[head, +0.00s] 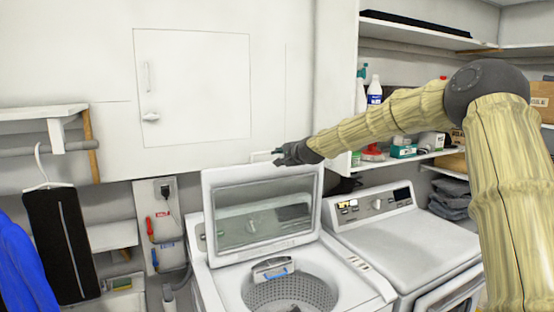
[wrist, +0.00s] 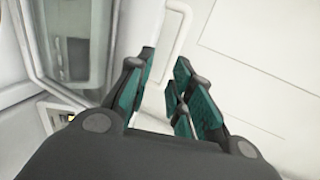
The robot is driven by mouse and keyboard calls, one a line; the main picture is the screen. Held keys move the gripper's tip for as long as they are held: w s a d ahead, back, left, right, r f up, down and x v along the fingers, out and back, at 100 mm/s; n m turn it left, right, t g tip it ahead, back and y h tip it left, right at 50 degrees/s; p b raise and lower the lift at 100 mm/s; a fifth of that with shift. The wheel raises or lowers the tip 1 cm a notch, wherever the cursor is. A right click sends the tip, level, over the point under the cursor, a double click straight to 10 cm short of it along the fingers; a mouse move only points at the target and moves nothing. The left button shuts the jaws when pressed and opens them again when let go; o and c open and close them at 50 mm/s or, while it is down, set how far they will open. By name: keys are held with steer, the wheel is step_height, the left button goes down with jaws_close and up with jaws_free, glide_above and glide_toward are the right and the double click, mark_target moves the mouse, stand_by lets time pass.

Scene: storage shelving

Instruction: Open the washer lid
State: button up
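The washer (head: 210,285) is the top loader at the lower middle of the head view. Its lid (head: 212,200) has a glass window and stands raised, leaning back, with the drum (head: 290,292) showing below. My gripper (head: 278,156) is at the lid's top edge, near a small white handle-like piece (head: 261,156). In the wrist view my gripper (wrist: 163,75) has its teal-padded fingers apart, with a white strip (wrist: 160,50) seen between and beyond them. Whether the fingers touch it is unclear. The lid's window (wrist: 75,45) shows at upper left there.
A dryer (head: 400,240) stands right of the washer. Shelves with bottles (head: 375,92) and boxes are behind my arm. A white wall panel (head: 192,88) is behind the lid. Hanging clothes (head: 62,240) are at left.

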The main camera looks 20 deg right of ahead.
steer(key=shift+v, duration=2.8)
steer(key=shift+c, duration=0.5)
